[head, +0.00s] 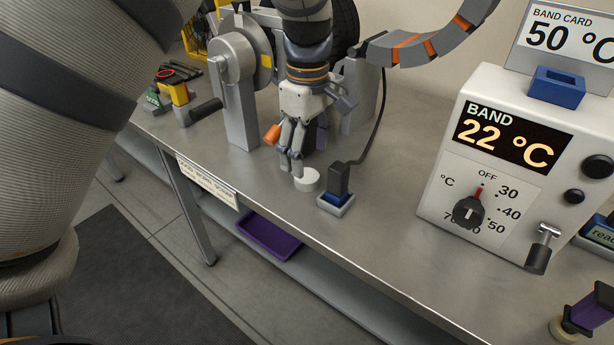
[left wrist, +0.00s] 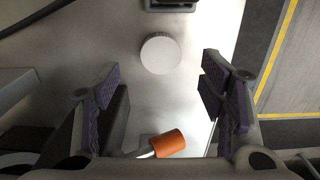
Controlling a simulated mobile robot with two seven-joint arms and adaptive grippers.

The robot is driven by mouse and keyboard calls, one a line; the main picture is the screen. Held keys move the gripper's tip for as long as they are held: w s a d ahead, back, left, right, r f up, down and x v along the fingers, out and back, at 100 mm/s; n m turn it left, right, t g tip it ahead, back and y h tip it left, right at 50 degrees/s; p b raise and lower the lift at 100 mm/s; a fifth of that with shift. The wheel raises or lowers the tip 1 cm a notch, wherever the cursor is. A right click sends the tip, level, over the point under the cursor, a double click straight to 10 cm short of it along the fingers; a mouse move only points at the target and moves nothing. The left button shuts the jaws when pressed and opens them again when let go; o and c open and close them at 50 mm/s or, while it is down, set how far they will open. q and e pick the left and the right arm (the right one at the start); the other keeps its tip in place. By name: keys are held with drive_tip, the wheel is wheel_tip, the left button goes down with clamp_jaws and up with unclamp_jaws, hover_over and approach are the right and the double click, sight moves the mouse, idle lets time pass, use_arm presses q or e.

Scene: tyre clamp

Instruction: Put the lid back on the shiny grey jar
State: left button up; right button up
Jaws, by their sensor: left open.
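A short white round piece (head: 307,180), which may be the lid, lies on the metal bench. It also shows as a white disc in the left wrist view (left wrist: 160,53). My left gripper (head: 292,168) points down just behind and left of it in the head view. In the left wrist view its two purple-padded fingers (left wrist: 168,100) are wide apart with nothing held, and the disc lies beyond the fingertips. I cannot make out a shiny grey jar in either view. My right gripper is not in view.
An orange-handled tool (head: 272,134) is close beside my left gripper. A dark block on a blue-and-white base (head: 337,190) stands right of the white piece, with a cable. A temperature box (head: 520,165) fills the right. The bench's front edge is close.

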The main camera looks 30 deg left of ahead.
sight(307, 175)
use_arm(q)
wheel_tip(307, 175, down, 5)
drive_tip(key=shift+f, duration=0.1)
idle(0.3)
drive_tip(key=c, duration=0.9)
